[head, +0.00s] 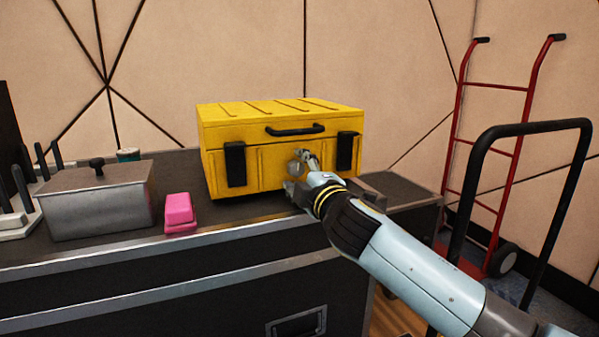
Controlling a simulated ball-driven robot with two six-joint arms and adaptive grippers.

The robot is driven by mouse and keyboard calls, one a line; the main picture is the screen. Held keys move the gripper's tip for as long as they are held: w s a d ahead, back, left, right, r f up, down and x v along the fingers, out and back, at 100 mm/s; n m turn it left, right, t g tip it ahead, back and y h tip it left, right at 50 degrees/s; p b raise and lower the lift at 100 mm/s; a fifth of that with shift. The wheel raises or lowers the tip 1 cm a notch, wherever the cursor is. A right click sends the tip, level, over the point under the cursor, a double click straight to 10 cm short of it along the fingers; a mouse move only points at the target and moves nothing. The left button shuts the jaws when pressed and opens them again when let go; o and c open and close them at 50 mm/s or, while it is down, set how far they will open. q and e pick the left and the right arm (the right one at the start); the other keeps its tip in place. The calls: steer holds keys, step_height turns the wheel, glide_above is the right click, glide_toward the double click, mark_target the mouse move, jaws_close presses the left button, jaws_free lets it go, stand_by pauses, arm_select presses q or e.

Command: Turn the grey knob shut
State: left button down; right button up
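A yellow toolbox (225,145) with a black handle and two black latches stands on the dark case top. A small grey round part, perhaps the grey knob (295,165), shows at the middle of its front, partly covered by my gripper. My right gripper (296,174) reaches in from the lower right, with its fingers at the toolbox front, one above the other and apart. The fingers are small and overlap the grey part, so I cannot tell whether they touch or grip it. My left gripper is not in view.
A grey metal box with a black lid knob (100,200) and a pink block (179,213) stand to the left on the case (150,285). A small grey item (368,190) lies right of the toolbox. A red hand truck (490,150) stands at the right.

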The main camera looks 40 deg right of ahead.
steer(key=shift+s, duration=0.1)
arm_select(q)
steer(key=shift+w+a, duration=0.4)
arm_select(e)
steer(key=v, duration=1.2)
